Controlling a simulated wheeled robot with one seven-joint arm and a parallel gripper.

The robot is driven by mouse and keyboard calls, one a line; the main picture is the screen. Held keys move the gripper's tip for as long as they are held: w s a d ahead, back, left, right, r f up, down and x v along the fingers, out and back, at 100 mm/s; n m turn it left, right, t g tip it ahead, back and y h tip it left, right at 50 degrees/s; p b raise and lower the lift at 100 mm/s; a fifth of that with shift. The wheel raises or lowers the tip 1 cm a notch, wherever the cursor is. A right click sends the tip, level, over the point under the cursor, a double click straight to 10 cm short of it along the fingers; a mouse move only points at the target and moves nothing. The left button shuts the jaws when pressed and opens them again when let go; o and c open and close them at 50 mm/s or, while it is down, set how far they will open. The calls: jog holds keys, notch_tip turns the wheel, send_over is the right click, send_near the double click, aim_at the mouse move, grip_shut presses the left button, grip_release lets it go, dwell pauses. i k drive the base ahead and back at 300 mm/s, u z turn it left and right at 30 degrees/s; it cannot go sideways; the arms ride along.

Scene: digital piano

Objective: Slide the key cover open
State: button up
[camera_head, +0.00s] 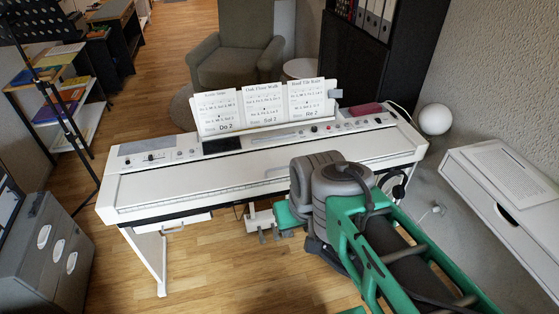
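A white digital piano (140,215) stands across the middle of the head view, turned slightly. Its key cover (205,187) is a long flat white panel along the front half of the top, with a thin ridge near the front edge. No keys show, so the cover looks closed. My green and grey arm reaches in from the lower right, and its big grey joint blocks part of the piano's front right of centre. My gripper cannot be made out; it seems hidden behind my arm. Whether anything touches the cover cannot be seen.
Sheet music (265,105) stands on the piano's back. A small red box (366,109) lies on its right top. Pedals (263,219) hang below. A grey cabinet (45,245) and music stand (68,125) are left, a white desk (505,200) right.

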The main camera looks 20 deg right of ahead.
aim_at(173, 183)
jog(key=z, duration=0.1)
jog(key=k, duration=0.4)
jog(key=u, duration=0.75)
jog(key=i, duration=0.85)
jog(key=z, duration=0.8)
jog(key=i, duration=0.5)
jog(key=z, duration=0.45)
